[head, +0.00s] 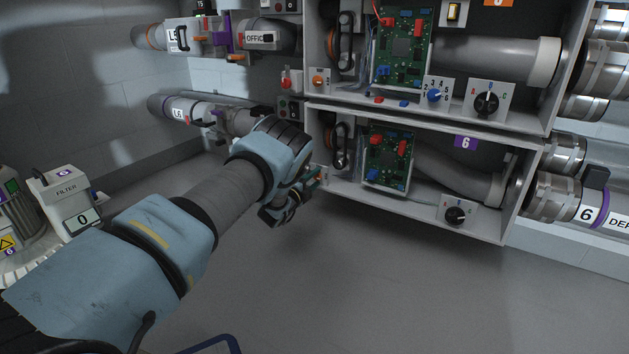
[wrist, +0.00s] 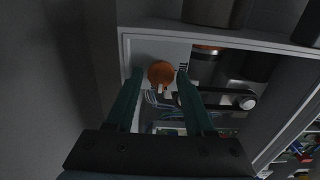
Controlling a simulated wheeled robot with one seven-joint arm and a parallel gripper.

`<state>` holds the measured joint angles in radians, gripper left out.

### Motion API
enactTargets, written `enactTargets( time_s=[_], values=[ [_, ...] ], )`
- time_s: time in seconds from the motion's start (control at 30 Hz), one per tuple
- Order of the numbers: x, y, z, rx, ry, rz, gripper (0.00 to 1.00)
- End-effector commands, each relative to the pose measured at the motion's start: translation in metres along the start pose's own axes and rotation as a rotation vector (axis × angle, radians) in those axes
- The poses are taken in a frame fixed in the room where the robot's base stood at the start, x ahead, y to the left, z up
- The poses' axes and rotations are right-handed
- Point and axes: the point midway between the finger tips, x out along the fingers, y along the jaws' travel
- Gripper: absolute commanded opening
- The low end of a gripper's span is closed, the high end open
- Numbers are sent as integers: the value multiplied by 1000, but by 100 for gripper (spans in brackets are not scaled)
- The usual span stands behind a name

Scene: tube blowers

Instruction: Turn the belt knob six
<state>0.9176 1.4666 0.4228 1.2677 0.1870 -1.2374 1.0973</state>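The orange belt knob (wrist: 161,74) sits on a pale plate at the corner of the lower cabinet, which carries a purple 6 label (head: 465,143). In the wrist view it lies between the tips of my two teal fingers, with a gap at each side. My gripper (head: 317,175) is open and reaches the lower cabinet's left edge in the head view. I cannot tell whether the fingertips reach past the knob's face.
The lower cabinet (head: 430,212) holds a belt (head: 341,147), a green circuit board (head: 388,160) and a black dial (head: 455,216). The upper cabinet has a similar orange knob (head: 318,81). A filter unit (head: 70,203) stands at left. The floor below the cabinets is clear.

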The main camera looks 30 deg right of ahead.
Motion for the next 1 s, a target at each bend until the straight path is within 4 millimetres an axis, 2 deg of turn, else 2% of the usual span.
enactTargets(
  time_s=[0.17,0.5,0.7,1.0],
  values=[
    [-10,-2,0,-1,0,1,53],
    [-74,-3,0,-1,-1,5,53],
    [-101,-1,0,-1,-1,3,53],
    [-109,1,0,0,0,0,53]
  ],
)
